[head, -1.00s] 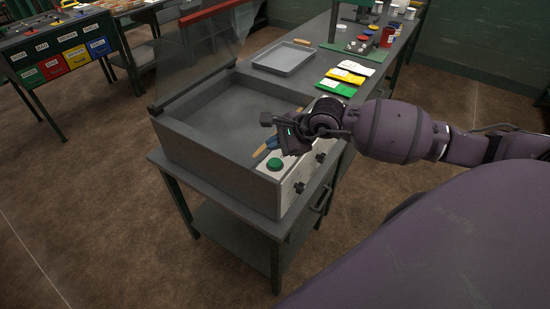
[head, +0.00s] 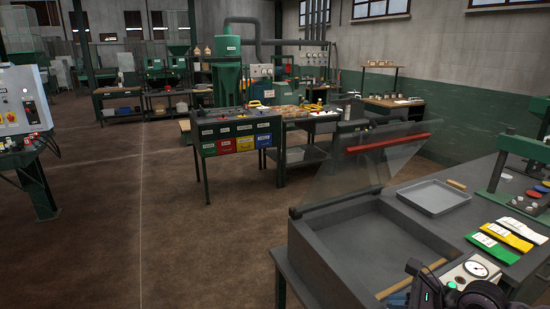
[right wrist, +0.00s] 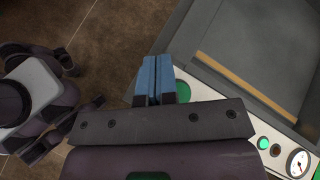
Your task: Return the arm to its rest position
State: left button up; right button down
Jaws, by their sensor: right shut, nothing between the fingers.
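My right gripper (head: 400,298) shows at the bottom right edge of the head view, partly cut off, beside the front panel of a grey box-like machine (head: 340,270). In the right wrist view its two blue fingers (right wrist: 153,70) are pressed together with nothing between them. They are next to the machine's green button (right wrist: 182,92), which is partly hidden behind the gripper. My left gripper is not visible in the head view.
The machine has a raised clear lid with a red bar (head: 388,143), and a gauge (head: 477,270). A grey tray (head: 433,197) and green, yellow and white packets (head: 508,233) lie on the bench. A bin table (head: 240,130) stands farther back. Floor to the left is clear.

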jog(key=s+a+m+t+y, duration=0.4)
jog(key=a+m+t, duration=0.1)
jog(key=m, duration=1)
jog(key=s+d+f+m+h, duration=0.2)
jog(key=s+f+m+h, duration=0.3)
jog(key=f+m, duration=0.4)
jog(key=s+d+f+m+h, duration=0.2)
jog(key=s+f+m+h, duration=0.4)
jog(key=m, duration=1.8)
notch_tip(320, 180, down, 3)
jog(key=s, duration=0.2)
jog(key=shift+s+d+m+g+h, duration=0.2)
jog(key=shift+s+m+g+h, duration=0.1)
jog(key=shift+g, duration=0.1)
